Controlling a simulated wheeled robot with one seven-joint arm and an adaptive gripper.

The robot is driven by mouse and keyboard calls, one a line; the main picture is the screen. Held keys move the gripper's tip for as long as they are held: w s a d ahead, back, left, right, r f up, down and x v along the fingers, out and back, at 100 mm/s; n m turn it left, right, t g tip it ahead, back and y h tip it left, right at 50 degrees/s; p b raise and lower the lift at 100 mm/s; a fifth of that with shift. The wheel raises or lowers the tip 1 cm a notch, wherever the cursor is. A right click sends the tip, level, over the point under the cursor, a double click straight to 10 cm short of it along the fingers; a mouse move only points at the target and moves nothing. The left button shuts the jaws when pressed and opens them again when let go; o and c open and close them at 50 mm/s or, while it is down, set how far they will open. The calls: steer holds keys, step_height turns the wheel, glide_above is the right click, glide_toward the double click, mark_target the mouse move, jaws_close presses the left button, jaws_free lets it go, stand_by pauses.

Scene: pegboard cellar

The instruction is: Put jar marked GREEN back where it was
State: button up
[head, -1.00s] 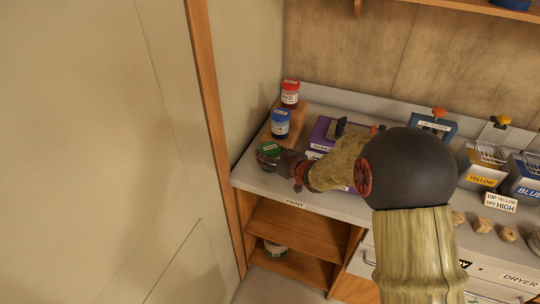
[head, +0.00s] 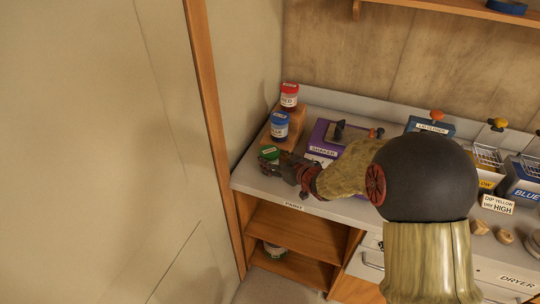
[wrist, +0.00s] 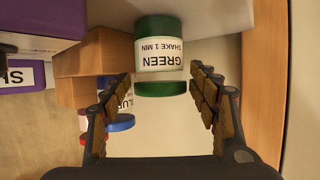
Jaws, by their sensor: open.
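The jar marked GREEN (wrist: 160,60) has a green lid, a white label and a green base. In the wrist view it appears upside down, with its base against the pale counter. In the head view its green lid (head: 270,152) shows near the front end of the wooden stepped rack (head: 294,131), and my gripper hides most of its body. My gripper (head: 267,164) is open. In the wrist view its fingers (wrist: 160,76) stand on either side of the jar, with visible gaps on both sides.
A red jar (head: 289,94) and a blue jar (head: 279,124) stand on the rack. The purple shaker (head: 323,144) is right of it. A wooden post (head: 212,110) and wall close off the left. Another jar (head: 274,250) sits on the low shelf. A PAINT label (head: 293,206) marks the counter edge.

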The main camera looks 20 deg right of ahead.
steer(key=s+d+r+m+g+h+p, duration=0.1)
steer(key=s+d+r+h, duration=0.25)
steer(key=s+r, duration=0.35)
steer(key=s+d+r+m+g+h+p, duration=0.15)
steer(key=s+d+r, duration=0.25)
steer(key=s+r, duration=0.4)
steer(key=s+a+r+g, duration=0.1)
steer(key=s+a, duration=0.3)
steer(key=s, duration=0.7)
steer(key=s+a+r+m+g, duration=0.1)
steer(key=s+a+g, duration=0.2)
steer(key=s, duration=0.8)
steer(key=shift+s+a+r+g+y, duration=0.15)
steer(key=shift+s+a+g+y, duration=0.25)
steer(key=shift+a, duration=0.4)
